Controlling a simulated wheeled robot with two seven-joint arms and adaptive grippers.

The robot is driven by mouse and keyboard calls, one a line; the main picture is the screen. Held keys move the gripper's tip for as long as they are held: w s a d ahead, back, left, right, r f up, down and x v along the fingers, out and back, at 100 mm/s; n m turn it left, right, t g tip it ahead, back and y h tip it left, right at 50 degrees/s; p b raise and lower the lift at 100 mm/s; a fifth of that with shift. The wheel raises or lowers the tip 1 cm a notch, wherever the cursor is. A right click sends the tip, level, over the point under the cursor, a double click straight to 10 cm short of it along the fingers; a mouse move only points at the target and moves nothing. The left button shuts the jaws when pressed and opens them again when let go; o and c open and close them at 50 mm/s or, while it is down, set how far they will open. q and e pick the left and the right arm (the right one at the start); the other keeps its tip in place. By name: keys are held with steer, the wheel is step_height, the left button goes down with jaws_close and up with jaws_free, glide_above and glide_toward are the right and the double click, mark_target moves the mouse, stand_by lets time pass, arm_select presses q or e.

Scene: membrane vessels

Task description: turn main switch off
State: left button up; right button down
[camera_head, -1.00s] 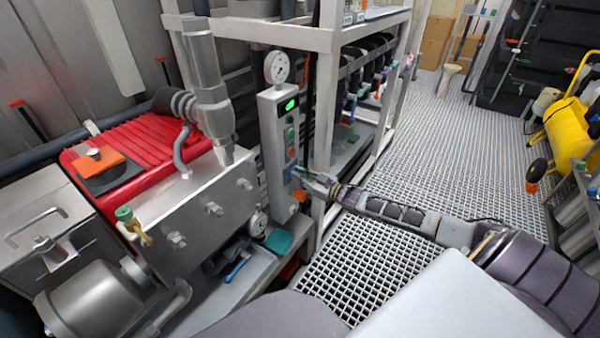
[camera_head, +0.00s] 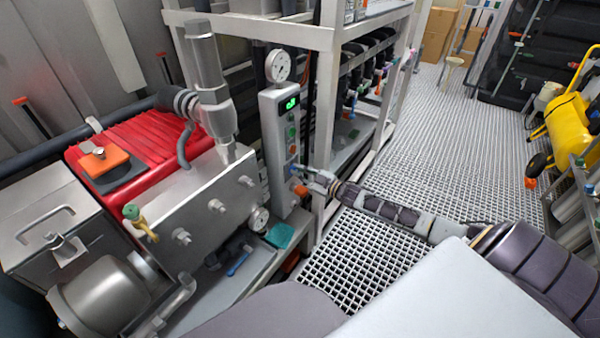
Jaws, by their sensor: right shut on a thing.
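A narrow grey control panel (camera_head: 271,140) stands upright beside the pump, with a lit green display (camera_head: 290,103), several small buttons and a switch low on its right side. My right gripper (camera_head: 299,172) is at the lower part of this panel. It is shut on the main switch, a small knob that the fingers mostly hide. My right arm reaches in from the lower right. An orange part (camera_head: 301,191) shows just below the fingers. The knob's turn position cannot be made out. My left gripper is not in view.
A round gauge (camera_head: 278,66) tops the panel. Left of it are a steel block (camera_head: 195,205) with bolts, a red ribbed motor (camera_head: 150,135) and a steel pipe (camera_head: 205,70). A white rack frame (camera_head: 325,120) stands close behind the gripper. The grated floor (camera_head: 450,150) to the right is open.

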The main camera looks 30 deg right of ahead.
steer(key=c, duration=1.5)
jaws_free()
steer(key=shift+s, duration=0.2)
steer(key=v, duration=1.1)
steer(key=shift+s+d, duration=0.15)
steer(key=shift+s, duration=0.15)
